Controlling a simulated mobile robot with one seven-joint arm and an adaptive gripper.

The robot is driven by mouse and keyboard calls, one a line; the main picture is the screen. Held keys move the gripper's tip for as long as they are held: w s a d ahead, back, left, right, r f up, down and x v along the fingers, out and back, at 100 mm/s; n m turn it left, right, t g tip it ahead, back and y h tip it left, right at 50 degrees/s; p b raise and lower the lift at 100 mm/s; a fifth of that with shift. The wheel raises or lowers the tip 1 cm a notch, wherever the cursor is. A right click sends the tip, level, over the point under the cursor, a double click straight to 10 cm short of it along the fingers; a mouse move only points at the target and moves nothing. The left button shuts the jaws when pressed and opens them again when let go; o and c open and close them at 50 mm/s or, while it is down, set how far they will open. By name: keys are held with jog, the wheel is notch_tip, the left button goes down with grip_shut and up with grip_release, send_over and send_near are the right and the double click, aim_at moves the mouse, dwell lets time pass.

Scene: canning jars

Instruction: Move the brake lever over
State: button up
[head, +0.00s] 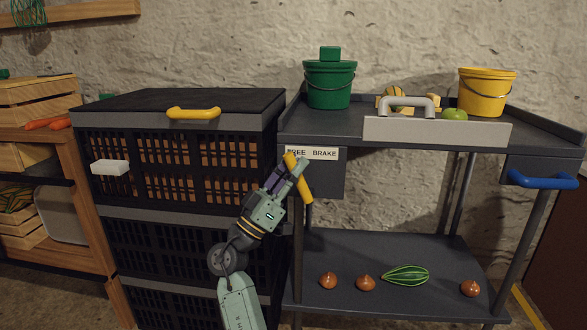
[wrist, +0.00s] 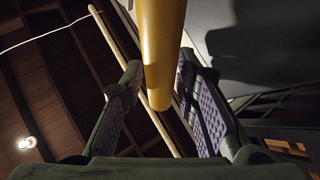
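The yellow brake lever (head: 304,186) is on the left end of the grey cart, beneath a label plate (head: 318,153) reading "FREE" and "BRAKE". It is tilted, its upper end at the left by "FREE" and its lower end down to the right. My gripper (head: 291,173) is at the lever and hides part of it. In the wrist view the lever (wrist: 160,45) passes between the two fingers of my gripper (wrist: 161,82). The fingers stand apart on either side, with narrow gaps showing; firm contact is not visible.
Black crates (head: 180,102) with a yellow handle (head: 194,113) stand close at the left. A blue handle (head: 543,181) is at the right.

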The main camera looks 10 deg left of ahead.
jog(key=shift+r, duration=0.1)
notch_tip(320, 180, up, 10)
jog(key=shift+f, duration=0.1)
dwell(0.3)
jog(key=shift+c, duration=0.2)
